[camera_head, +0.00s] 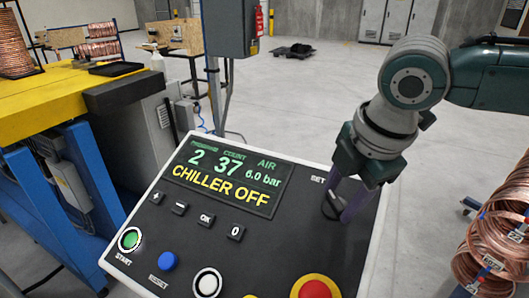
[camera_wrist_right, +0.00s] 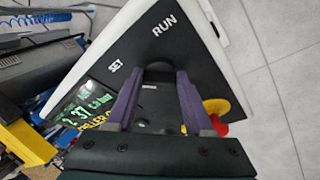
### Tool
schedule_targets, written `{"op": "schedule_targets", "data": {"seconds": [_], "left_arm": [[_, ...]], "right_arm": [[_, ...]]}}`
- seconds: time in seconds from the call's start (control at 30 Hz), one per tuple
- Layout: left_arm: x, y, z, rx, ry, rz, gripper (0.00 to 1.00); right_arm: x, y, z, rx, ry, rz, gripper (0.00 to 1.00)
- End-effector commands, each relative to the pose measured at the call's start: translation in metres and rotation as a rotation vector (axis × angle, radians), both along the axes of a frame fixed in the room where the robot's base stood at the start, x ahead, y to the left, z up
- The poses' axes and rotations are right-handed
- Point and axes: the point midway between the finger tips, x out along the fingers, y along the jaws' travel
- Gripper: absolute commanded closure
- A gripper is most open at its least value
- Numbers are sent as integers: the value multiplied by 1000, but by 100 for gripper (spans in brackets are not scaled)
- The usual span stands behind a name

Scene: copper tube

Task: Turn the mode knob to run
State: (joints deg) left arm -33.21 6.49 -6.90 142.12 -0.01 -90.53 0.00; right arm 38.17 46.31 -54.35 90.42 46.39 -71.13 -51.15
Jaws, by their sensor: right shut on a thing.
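The black mode knob (camera_head: 331,208) is at the upper right of the tilted control panel (camera_head: 146,201), partly hidden by my fingers. My right gripper (camera_head: 341,210) reaches down from the upper right and is shut on the knob. In the right wrist view the dark knob (camera_wrist_right: 158,72) lies between the two purple fingers. The SET label (camera_wrist_right: 116,66) is left of it, and the RUN label (camera_wrist_right: 165,26) is above it. In the head view the RUN label is hidden behind the gripper. I cannot tell exactly where the knob's mark points. My left gripper is not in view.
The panel display (camera_head: 225,175) reads CHILLER OFF. A red emergency button (camera_head: 314,289) on a yellow ring, a white button (camera_head: 208,282), a blue button (camera_head: 168,261) and a green button (camera_head: 131,239) line the near edge. Copper coils (camera_head: 492,240) stand at right.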

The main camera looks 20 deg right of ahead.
Motion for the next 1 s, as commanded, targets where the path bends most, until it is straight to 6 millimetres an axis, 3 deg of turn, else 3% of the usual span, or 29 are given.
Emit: {"op": "schedule_targets", "data": {"seconds": [0.03,0.2,0.57,1.0], "left_arm": [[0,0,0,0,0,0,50],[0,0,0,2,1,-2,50],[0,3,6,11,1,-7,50],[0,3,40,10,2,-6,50]], "right_arm": [[0,0,0,0,0,0,80],[0,0,0,0,1,0,100],[-2,0,1,12,-11,-41,100],[-6,2,2,101,-110,-341,100]]}}
